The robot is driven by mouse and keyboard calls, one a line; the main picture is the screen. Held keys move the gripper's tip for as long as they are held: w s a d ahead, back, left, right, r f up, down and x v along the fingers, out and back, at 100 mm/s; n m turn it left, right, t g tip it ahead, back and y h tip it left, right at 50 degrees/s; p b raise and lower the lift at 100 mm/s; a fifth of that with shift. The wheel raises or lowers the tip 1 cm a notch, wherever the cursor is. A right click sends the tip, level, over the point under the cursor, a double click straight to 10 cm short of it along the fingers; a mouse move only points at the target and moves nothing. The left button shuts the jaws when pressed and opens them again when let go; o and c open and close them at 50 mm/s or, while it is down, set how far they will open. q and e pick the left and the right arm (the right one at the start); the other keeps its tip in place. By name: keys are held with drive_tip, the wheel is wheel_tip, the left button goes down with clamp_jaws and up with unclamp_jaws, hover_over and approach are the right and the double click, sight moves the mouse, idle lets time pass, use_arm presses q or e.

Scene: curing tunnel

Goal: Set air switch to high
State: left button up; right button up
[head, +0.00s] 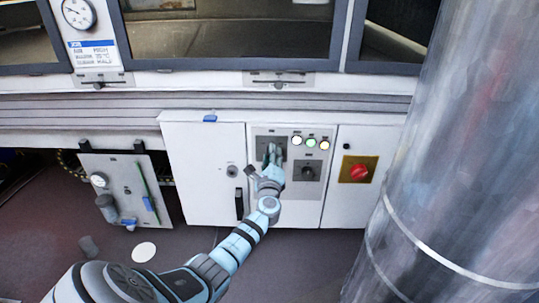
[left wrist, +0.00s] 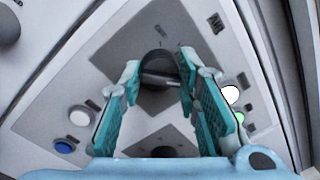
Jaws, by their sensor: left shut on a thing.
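A control panel (head: 265,205) is set in the white cabinet front, with a dark rotary switch on a grey square plate (head: 263,142) at its upper left. In the left wrist view this switch (left wrist: 158,66) has a bar handle lying roughly crosswise between my fingers. My left gripper (head: 272,155) reaches up to it from below, and it also shows in the left wrist view (left wrist: 160,82), its teal fingers on either side of the bar, shut on the switch. A second dark knob (head: 308,172) sits lower right on the panel. My right gripper is out of view.
Lit round lamps, white (head: 297,140), green (head: 310,142) and amber (head: 324,145), sit right of the switch. A red knob on a yellow plate (head: 359,170) is farther right. A large metal pipe (head: 445,150) stands at the right. An open hinged panel (head: 125,185) is at the left.

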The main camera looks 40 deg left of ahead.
use_arm(q)
drive_tip(key=shift+a+r, duration=0.1)
drive_tip(key=shift+r, duration=0.3)
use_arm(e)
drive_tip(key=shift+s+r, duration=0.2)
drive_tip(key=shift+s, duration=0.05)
use_arm(q)
drive_tip(key=o, duration=1)
drive_tip(key=shift+o, duration=0.8)
drive_tip(key=shift+s, duration=0.1)
drive_tip(key=shift+f, duration=0.1)
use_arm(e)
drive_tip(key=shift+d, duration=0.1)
use_arm(q)
drive_tip(key=shift+f, duration=0.1)
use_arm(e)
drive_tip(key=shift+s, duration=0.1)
